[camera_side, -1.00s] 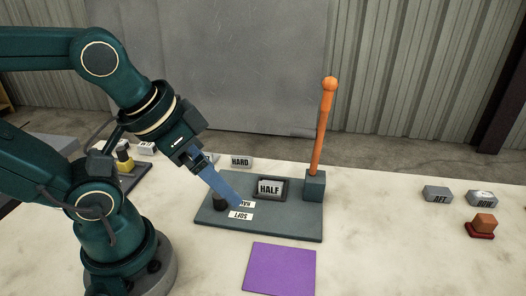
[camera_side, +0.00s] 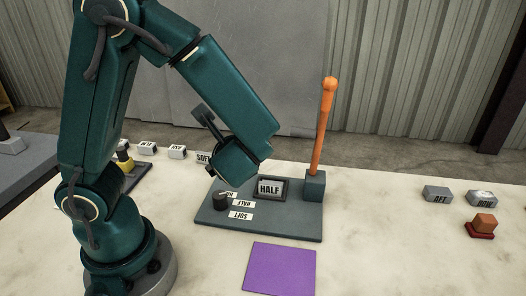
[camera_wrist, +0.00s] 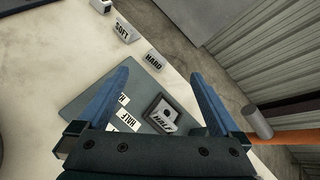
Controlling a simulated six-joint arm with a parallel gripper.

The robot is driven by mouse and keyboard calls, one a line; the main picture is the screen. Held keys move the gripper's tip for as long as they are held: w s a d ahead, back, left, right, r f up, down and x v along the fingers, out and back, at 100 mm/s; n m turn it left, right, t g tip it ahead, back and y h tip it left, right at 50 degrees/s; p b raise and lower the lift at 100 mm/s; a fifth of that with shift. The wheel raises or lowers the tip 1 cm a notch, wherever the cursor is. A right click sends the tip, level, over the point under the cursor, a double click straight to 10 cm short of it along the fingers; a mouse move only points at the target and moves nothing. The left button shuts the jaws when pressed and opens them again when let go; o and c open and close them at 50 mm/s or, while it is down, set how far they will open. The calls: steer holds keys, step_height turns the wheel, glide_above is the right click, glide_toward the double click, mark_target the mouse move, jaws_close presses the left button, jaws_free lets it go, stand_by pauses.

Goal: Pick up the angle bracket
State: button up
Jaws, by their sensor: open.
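I cannot make out an angle bracket in either view. My gripper (camera_wrist: 160,78) shows in the wrist view with its two blue fingers wide apart and nothing held between them. In the side view the forearm and wrist hide the fingers. Beyond the fingers in the wrist view lies a dark grey board (camera_wrist: 82,100), also in the side view (camera_side: 285,228). It bears a framed HALF block (camera_wrist: 163,113), a black knob (camera_side: 221,201) and white labels.
An orange upright lever (camera_side: 321,125) stands at the board's back right. A purple mat (camera_side: 280,268) lies in front. HARD (camera_wrist: 154,60) and SOFT (camera_wrist: 124,30) blocks stand behind the board.

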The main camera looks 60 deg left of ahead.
mark_target(270, 185)
steer(key=w+d+f+m+t, duration=0.1)
steer(key=m, duration=0.1)
steer(key=w+d+f+m+t, duration=0.1)
steer(key=w+d+f+m, duration=0.1)
steer(key=m, duration=0.1)
steer(key=shift+d, duration=0.15)
steer(key=d+f+m+t, duration=0.1)
steer(key=f, duration=0.1)
steer(key=d+f+m, duration=0.2)
steer(key=shift+m+t+h, duration=0.3)
steer(key=shift+t+h, duration=0.1)
steer(key=shift+s+d+f+m, duration=0.1)
steer(key=shift+s+f+m, duration=0.1)
steer(key=shift+m, duration=0.1)
steer(key=shift+x, duration=2.5)
steer(key=shift+w+d, duration=0.1)
jaws_close()
steer(key=shift+r, duration=0.15)
